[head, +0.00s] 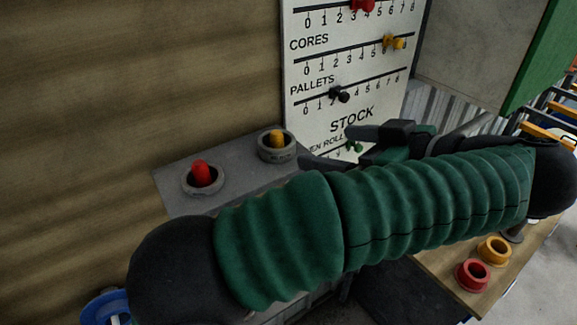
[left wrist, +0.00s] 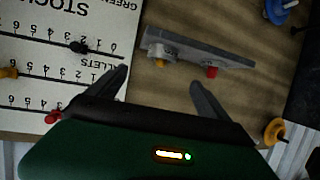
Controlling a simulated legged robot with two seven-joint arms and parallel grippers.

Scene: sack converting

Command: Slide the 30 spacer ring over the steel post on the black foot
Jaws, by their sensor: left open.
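Neither the steel post nor its black foot can be made out in either view. Two thick grey rings sit on a grey ledge (head: 225,165): one ring (head: 204,184) is around a red peg (head: 201,172), the other (head: 277,150) around a yellow peg (head: 277,138). Any number on them is too small to read, so I cannot tell which is the 30 spacer ring. My left gripper (head: 326,147) is open and empty, right of the yellow-peg ring and apart from it. The left wrist view shows its spread fingers (left wrist: 159,76) with the ledge (left wrist: 225,57) beyond. My right gripper is not in view.
A white STOCK board (head: 345,70) with sliding coloured knobs stands behind the gripper. A yellow flanged piece (head: 495,250) and a red one (head: 473,275) sit on a wooden surface at lower right. A blue round piece (head: 103,308) is at lower left. My green-sleeved arm hides the middle.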

